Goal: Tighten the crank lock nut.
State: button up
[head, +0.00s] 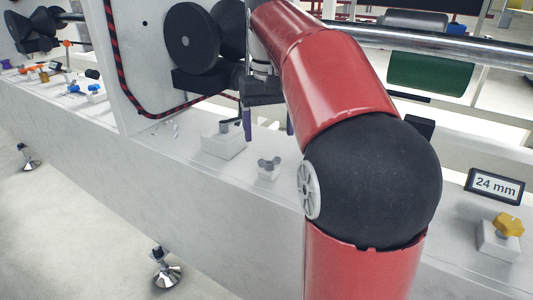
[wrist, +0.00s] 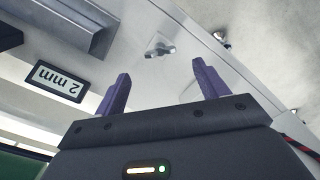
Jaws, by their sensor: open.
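A grey wing-shaped nut (head: 269,163) sits on a small white block on the pale ledge in the head view; it seems to be the crank lock nut, though no label names it. What looks like the same nut (wrist: 159,46) shows in the wrist view, beyond the gap between the fingertips. My gripper (head: 268,130) is open, its purple fingers spread, behind and above the nut in the head view. In the wrist view my gripper (wrist: 161,68) has nothing between its fingers and is apart from the nut.
A larger white block (head: 223,140) with a dark lever stands left of the nut. A yellow knob (head: 508,224) and a "24 mm" sign (head: 495,186) are at the right. A "2 mm" sign (wrist: 60,82) shows in the wrist view. Black rollers (head: 196,40) are near my arm.

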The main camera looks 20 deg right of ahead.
aim_at(269, 158)
notch_tip(269, 158, down, 6)
jog(key=shift+f+b, duration=0.25)
jog(key=shift+b, duration=0.35)
jog(key=c, duration=1)
